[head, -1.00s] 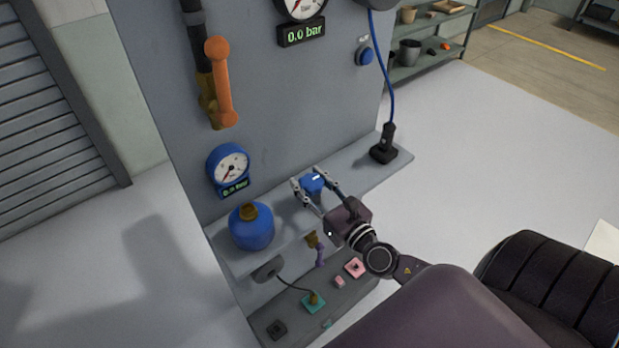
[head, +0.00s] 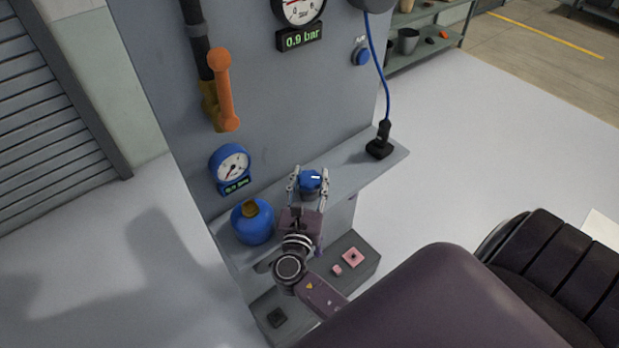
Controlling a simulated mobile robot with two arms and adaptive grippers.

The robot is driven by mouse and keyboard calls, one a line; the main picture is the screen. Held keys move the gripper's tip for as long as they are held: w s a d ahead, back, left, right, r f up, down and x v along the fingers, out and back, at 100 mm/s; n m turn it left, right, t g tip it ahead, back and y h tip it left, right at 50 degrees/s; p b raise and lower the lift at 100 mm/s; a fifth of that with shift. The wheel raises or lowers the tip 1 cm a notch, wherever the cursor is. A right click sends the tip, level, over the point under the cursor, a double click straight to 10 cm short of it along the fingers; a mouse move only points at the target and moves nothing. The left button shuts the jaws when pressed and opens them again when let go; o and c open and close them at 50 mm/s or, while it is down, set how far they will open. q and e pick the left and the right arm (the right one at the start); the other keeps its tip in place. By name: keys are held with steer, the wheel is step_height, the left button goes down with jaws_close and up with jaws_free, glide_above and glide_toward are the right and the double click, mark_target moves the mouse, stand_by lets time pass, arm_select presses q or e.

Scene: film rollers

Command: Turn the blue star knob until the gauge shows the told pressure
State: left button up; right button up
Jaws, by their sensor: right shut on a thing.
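The blue star knob (head: 312,181) sits on the grey ledge and has a short white mark on top. My right gripper (head: 309,174) is shut on it, one finger on each side. The large gauge (head: 300,10) is cut off by the top edge; its display (head: 301,39) reads 0.9 bar. A small blue gauge (head: 232,166) on the panel has a green readout that is too small to read surely. My left gripper is not in view.
A black plug-like tool (head: 380,143) with a blue cable stands at the ledge's right end. An orange lever (head: 223,90) and a blue button (head: 361,56) are on the panel. Pink pieces (head: 353,257) lie on the lower step.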

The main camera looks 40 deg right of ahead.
mark_target(310, 175)
steer(key=shift+r+m+g+h, duration=0.15)
steer(key=shift+m+g+h, duration=0.35)
steer(key=shift+g+h, duration=0.1)
steer(key=o, duration=1.2)
step_height(310, 175, up, 10)
steer(key=shift+f, duration=0.1)
